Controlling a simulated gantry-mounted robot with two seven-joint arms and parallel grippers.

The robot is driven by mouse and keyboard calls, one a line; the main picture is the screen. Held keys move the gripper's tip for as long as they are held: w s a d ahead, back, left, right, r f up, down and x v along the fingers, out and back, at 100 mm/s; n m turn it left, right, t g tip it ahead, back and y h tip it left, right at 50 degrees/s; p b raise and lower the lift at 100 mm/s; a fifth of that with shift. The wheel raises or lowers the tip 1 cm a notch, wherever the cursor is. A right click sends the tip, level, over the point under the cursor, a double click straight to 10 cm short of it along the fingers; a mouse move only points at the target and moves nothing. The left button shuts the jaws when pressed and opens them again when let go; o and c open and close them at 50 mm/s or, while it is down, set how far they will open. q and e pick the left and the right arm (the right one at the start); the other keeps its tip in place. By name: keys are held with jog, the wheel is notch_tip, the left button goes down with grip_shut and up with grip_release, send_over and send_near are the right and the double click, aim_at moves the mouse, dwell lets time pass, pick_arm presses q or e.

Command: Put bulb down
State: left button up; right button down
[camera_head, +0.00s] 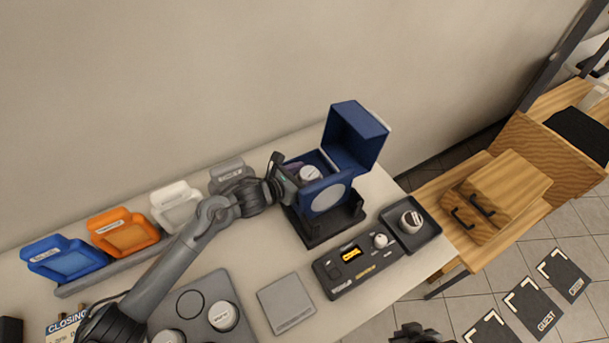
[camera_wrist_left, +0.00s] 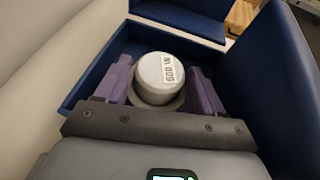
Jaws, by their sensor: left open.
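A white bulb (camera_wrist_left: 165,72) with a "500 W" label sits in the open blue box (camera_head: 324,200). Its pale top also shows in the head view (camera_head: 310,173). My left gripper (camera_head: 297,180) reaches into the box from the left. In the left wrist view its purple fingers stand on both sides of the bulb, with narrow gaps beside it. The fingers are open, and the bulb's lower part is partly hidden. A dark part at the bottom edge of the head view looks like my right gripper (camera_head: 415,334); its fingers are not clear.
The box's lid (camera_head: 357,135) stands raised at the back right. A control unit (camera_head: 358,264) with a lit display and a dark tray (camera_head: 428,234) holding a white-topped piece (camera_head: 411,221) are nearby. Blue, orange, white and grey holders line the back. A grey square pad (camera_head: 287,304) is bare.

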pick_arm(q)
jog(key=shift+r, duration=0.2)
jog(key=shift+s+a+r+p, duration=0.1)
jog(key=shift+s+a+p, duration=0.05)
jog(key=shift+p, duration=0.2)
jog(key=v, duration=1.1)
jog(key=shift+s+a, duration=0.15)
jog(key=shift+s, duration=0.1)
jog(key=shift+r, duration=0.1)
